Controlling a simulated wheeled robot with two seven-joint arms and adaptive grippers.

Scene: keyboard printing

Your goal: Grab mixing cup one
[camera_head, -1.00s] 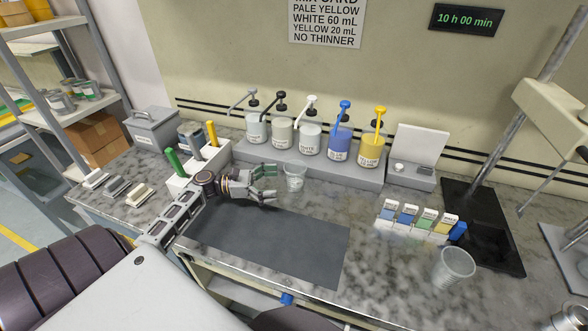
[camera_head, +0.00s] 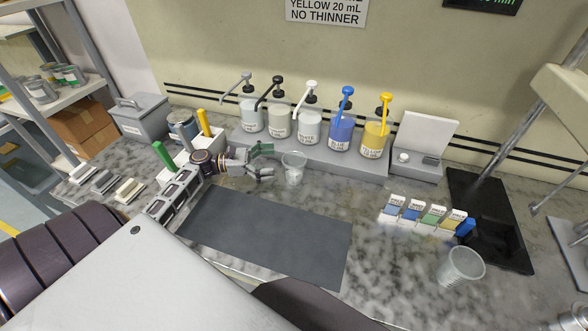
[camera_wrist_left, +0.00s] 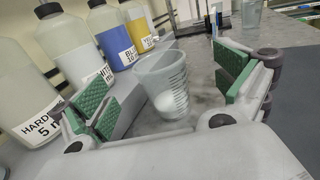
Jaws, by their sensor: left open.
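A clear, graduated cup (camera_head: 293,168) stands upright on the counter in front of the pump bottles. It holds a little whitish content, seen in the left wrist view (camera_wrist_left: 165,83). My left gripper (camera_head: 270,161) is open just left of this cup. In the left wrist view its green-padded fingers (camera_wrist_left: 165,95) lie on either side of the cup, which sits ahead between them; no contact shows. A second clear cup (camera_head: 460,267) stands at the front right. Neither cup has a readable name. My right gripper is out of view.
Several pump bottles (camera_head: 311,127) stand on a grey ledge (camera_head: 262,144) behind the cup. A white holder (camera_head: 170,172) with coloured handles is near my left wrist. A dark mat (camera_head: 265,235) lies clear in front. Colour sample cards (camera_head: 427,218) stand to the right.

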